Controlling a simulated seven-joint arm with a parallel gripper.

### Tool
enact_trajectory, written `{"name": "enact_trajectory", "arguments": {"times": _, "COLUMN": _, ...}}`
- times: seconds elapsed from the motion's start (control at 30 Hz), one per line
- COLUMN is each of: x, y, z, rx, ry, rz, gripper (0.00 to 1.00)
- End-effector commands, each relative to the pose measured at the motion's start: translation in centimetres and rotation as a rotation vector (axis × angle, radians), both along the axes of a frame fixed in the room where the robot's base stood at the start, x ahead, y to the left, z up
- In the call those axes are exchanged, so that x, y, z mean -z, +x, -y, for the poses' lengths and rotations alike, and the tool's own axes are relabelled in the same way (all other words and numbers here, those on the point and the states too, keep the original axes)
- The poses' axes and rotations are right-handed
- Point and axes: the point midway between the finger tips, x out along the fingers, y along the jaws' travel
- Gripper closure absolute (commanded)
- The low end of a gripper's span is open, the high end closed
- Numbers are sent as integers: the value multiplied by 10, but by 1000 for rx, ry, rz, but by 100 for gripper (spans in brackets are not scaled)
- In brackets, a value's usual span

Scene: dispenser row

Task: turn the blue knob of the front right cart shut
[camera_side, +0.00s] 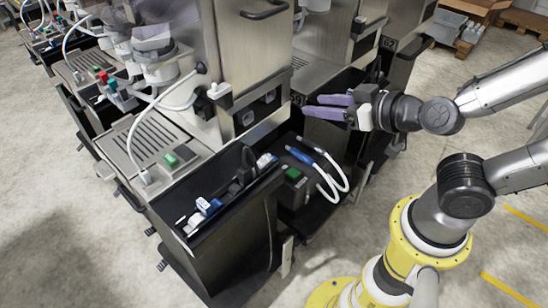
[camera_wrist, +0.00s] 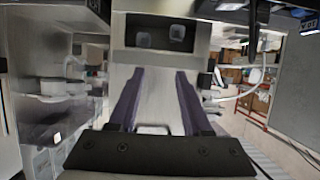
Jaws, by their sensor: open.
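The front cart (camera_side: 200,150) is a steel and black dispenser with an open black drawer at its lower front. I cannot make out a blue knob for certain. A blue piece with a white hose (camera_side: 299,157) lies on the black ledge right of the drawer. My gripper (camera_side: 327,106) has purple fingers, spread apart and empty, in front of the cart's right side and above that ledge. In the wrist view the fingers (camera_wrist: 154,74) point at a steel panel with a dark recess (camera_wrist: 160,33) holding two grey squares.
The drawer (camera_side: 235,215) holds several small blue, white and black items. White hoses (camera_side: 330,185) loop off the ledge. Red and teal knobs (camera_side: 107,80) show on a cart further left. Boxes and pallets (camera_side: 455,25) stand at the back right. The floor at lower left is clear.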

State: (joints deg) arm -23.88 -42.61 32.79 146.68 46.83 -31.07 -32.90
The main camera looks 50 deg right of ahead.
Motion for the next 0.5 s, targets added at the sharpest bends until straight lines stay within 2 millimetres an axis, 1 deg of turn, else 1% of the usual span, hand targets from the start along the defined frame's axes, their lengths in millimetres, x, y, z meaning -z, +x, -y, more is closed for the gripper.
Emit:
{"name": "enact_trajectory", "arguments": {"times": 0.03, "x": 15, "y": -1, "z": 0, "rx": 0, "ry": -6, "rz": -8, "gripper": 51}}
{"name": "enact_trajectory", "arguments": {"times": 0.3, "x": 80, "y": -1, "z": 0, "rx": -3, "ry": -5, "rz": -15, "gripper": 51}}
{"name": "enact_trajectory", "arguments": {"times": 0.5, "x": 108, "y": -1, "z": 0, "rx": -3, "ry": -3, "rz": -14, "gripper": 51}}
